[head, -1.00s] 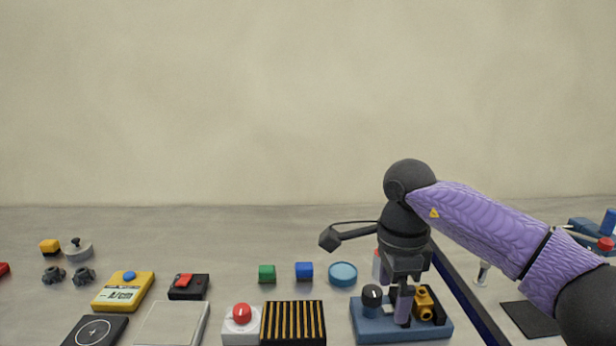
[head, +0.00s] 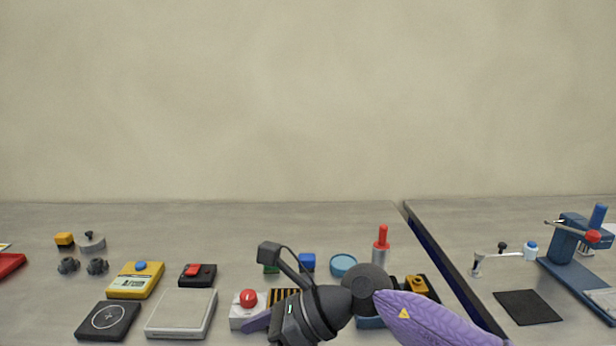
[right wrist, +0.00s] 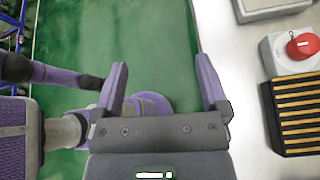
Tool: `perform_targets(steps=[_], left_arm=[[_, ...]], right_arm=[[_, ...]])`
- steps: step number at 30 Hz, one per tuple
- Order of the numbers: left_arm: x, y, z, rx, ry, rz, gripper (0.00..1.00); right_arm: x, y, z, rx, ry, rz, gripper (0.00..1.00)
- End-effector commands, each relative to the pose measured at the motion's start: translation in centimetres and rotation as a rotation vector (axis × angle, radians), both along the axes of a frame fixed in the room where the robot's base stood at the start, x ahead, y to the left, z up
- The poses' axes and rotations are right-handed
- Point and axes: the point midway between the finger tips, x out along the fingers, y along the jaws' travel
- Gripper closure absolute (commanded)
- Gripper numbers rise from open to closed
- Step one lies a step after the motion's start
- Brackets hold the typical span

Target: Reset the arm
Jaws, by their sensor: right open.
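My right arm reaches in from the lower right in the head view, and its right gripper (head: 258,321) points down and left near the table's front edge. In the right wrist view the same gripper (right wrist: 163,78) has its two purple fingers wide apart with nothing between them. It hangs over green floor beside the table edge. My left gripper does not show in the head view.
A red-button box (head: 248,309) and black-and-yellow striped block (right wrist: 303,115) are close to the gripper. A blue-based fixture (head: 369,322) is mostly hidden behind my arm. A grey scale (head: 181,315), yellow meter (head: 136,281) and red-capped bottle (head: 381,244) stand around.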

Motion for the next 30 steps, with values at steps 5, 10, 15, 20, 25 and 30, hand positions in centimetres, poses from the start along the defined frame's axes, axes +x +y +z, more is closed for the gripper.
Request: perform_targets(steps=[5,10,15,20,25,30], left_arm=[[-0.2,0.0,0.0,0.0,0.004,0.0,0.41],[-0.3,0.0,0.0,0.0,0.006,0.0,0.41],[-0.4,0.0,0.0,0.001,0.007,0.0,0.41],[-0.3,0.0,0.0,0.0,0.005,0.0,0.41],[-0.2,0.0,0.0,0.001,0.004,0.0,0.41],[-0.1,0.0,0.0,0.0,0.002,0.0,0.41]], right_arm=[[-0.9,2.5,6.2,0.794,0.558,-0.406,0.05],[2.3,-9.9,0.2,1.508,1.448,-1.216,0.05],[-3.2,-17.2,-9.8,-1.698,-1.888,1.796,0.05],[-10.0,-20.0,-14.9,-1.321,-1.61,1.699,0.05],[-17.1,-21.5,-17.7,-1.032,-1.366,1.621,0.05],[-21.6,-22.1,-20.3,-0.852,-1.201,1.581,0.05]])
